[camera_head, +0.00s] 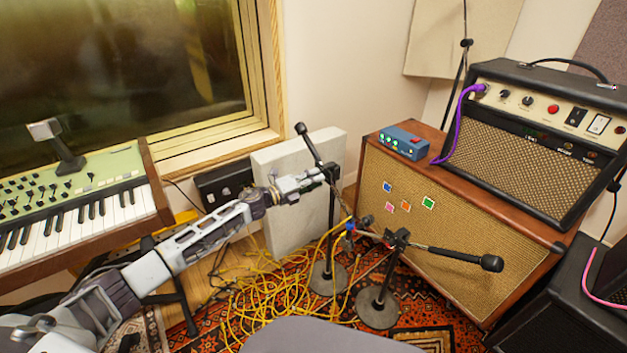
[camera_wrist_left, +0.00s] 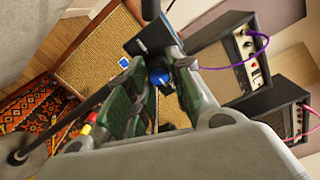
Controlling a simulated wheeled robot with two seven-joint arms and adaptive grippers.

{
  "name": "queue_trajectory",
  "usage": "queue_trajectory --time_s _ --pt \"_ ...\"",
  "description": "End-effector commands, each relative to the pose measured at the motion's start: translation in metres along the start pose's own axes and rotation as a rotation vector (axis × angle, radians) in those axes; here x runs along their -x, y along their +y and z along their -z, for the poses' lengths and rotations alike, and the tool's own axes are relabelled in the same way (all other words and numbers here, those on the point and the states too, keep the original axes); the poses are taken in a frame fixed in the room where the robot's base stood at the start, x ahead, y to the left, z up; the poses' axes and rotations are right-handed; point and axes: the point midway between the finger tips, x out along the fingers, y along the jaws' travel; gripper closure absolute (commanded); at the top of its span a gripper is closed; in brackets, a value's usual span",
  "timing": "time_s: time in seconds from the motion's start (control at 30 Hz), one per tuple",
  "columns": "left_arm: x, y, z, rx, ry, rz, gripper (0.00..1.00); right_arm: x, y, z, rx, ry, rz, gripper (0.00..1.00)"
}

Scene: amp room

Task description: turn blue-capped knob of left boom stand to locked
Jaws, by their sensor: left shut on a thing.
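The left boom stand (camera_head: 331,225) has a round base on the rug, an upright pole and a slanted boom. My left gripper (camera_head: 326,175) is at the joint where the boom meets the pole. In the left wrist view the blue-capped knob (camera_wrist_left: 158,79) sits between the fingers of my left gripper (camera_wrist_left: 160,86), which is shut on it. The head view hides this knob behind the gripper. I cannot read the knob's turn angle. My right gripper is out of view.
A second boom stand (camera_head: 377,300) stands close to the right, its boom reaching right. Yellow cables (camera_head: 268,290) lie tangled around the bases. A speaker cabinet (camera_head: 455,235) with an amplifier (camera_head: 535,135) on top is to the right. A keyboard (camera_head: 75,215) is at the left.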

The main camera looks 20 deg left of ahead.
Motion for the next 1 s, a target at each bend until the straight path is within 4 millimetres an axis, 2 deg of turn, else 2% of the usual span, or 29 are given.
queue_trajectory --time_s 0.1,0.13,0.3,0.73,1.0 --pt "0.000 0.001 0.002 0.001 0.003 -0.001 1.00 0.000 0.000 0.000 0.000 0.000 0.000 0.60" --pt "0.000 0.001 0.002 0.001 0.003 -0.001 0.77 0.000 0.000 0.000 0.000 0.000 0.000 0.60" --pt "0.000 0.001 0.002 0.002 0.002 -0.001 0.56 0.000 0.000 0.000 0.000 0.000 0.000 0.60" --pt "0.002 0.001 0.000 0.002 0.001 -0.001 0.56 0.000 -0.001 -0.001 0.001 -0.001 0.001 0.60" --pt "0.015 0.002 0.001 0.003 0.001 -0.001 0.56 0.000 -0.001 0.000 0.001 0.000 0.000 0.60"
